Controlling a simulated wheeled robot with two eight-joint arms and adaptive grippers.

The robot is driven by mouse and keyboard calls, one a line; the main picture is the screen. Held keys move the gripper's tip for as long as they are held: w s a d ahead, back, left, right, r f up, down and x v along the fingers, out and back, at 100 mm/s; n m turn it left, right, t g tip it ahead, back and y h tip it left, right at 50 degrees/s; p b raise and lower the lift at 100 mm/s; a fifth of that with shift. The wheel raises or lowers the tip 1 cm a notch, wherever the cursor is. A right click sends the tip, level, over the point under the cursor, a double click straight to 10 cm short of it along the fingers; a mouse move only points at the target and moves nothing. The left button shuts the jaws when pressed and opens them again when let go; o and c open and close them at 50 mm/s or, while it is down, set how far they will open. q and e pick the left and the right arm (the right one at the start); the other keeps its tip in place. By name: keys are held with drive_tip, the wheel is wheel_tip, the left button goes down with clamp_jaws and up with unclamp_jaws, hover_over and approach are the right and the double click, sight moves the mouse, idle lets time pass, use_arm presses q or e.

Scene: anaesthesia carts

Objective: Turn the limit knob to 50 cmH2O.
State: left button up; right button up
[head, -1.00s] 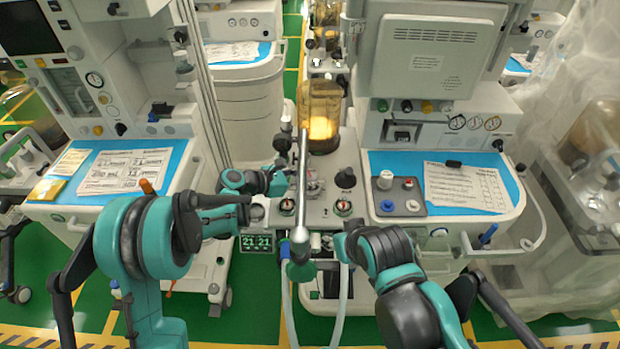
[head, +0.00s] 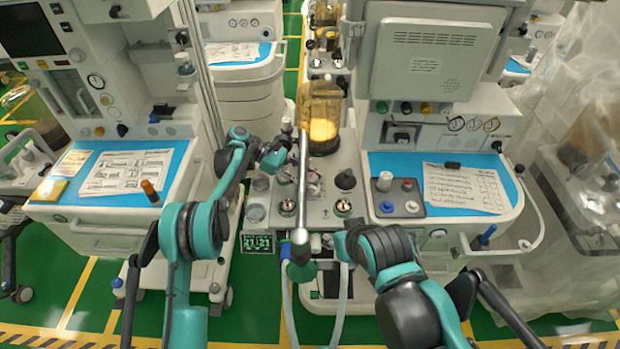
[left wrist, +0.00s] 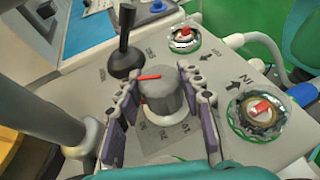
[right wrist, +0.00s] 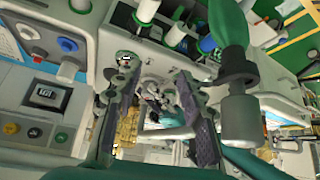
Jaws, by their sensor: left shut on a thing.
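The limit knob (left wrist: 160,97) is a grey cylinder with a red line across its top, seen in the left wrist view. The line lies nearly level in that picture and sticks out at the knob's left. In the head view, my left gripper (head: 288,152) reaches the machine top from the left. My right gripper (right wrist: 160,125) is open and empty, low in front of the machine.
A black-topped lever (left wrist: 124,50) and two green-ringed ports with red centres (left wrist: 258,112) stand near the knob. A metal pole (head: 302,185) rises close to my left gripper. An amber canister (head: 320,118) stands behind. A grey tray (head: 398,208) lies to the right.

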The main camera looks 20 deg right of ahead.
use_arm(q)
drive_tip(key=shift+m+g+y, duration=0.3)
drive_tip(key=shift+m, duration=0.1)
drive_tip(key=o, duration=1.2)
